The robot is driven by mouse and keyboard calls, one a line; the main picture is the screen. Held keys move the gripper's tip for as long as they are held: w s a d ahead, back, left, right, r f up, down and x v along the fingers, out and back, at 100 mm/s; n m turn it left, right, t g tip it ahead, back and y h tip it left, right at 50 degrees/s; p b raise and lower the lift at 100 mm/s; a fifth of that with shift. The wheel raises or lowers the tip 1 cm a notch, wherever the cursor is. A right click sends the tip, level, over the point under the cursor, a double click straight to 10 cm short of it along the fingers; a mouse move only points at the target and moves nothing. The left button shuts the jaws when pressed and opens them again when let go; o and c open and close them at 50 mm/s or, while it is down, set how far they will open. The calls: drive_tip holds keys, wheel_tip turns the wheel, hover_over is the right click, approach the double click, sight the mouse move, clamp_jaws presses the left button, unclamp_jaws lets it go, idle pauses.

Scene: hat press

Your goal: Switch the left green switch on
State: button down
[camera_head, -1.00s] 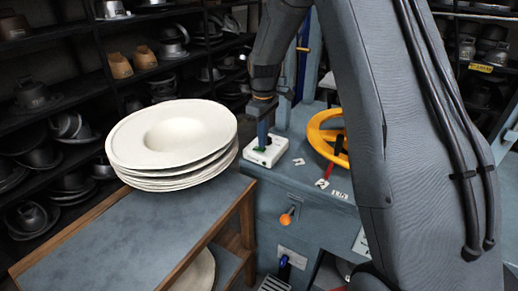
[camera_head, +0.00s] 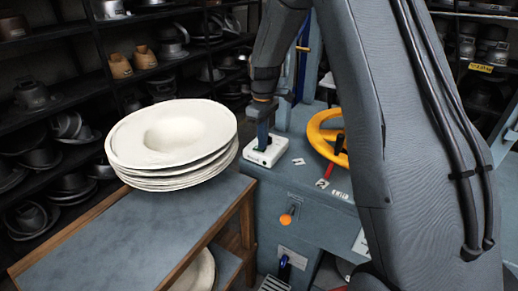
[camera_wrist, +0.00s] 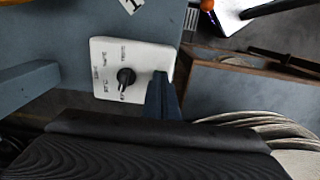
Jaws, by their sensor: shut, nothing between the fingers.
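A white control box (camera_head: 265,155) stands on the blue machine's top, at its left corner. In the wrist view the box (camera_wrist: 107,58) shows a black rotary knob (camera_wrist: 126,76) with printed marks around it. My gripper (camera_head: 263,143) points down with its blue fingers shut and empty, at the box face. In the wrist view the fingertips (camera_wrist: 160,80) cover the right part of the box, beside the knob. No green switch can be made out now; the fingers hide that part. Whether the fingertips touch the box I cannot tell.
A stack of white hat-shaped discs (camera_head: 165,175) sits on a wooden-edged table (camera_head: 110,235) to the left. A yellow handwheel (camera_head: 322,140) and red lever (camera_head: 328,172) are right of the box. An orange knob (camera_head: 286,219) is on the machine's front.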

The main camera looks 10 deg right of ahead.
drive_tip(key=shift+f, duration=0.4)
drive_tip(key=shift+r, duration=0.15)
wheel_tip(320, 180, up, 7)
drive_tip(key=p, duration=0.4)
idle(0.6)
drive_tip(key=s+r+m+t, duration=0.1)
drive_tip(key=s+m, duration=0.8)
drive_tip(key=s, duration=2)
drive_tip(key=shift+b, duration=0.35)
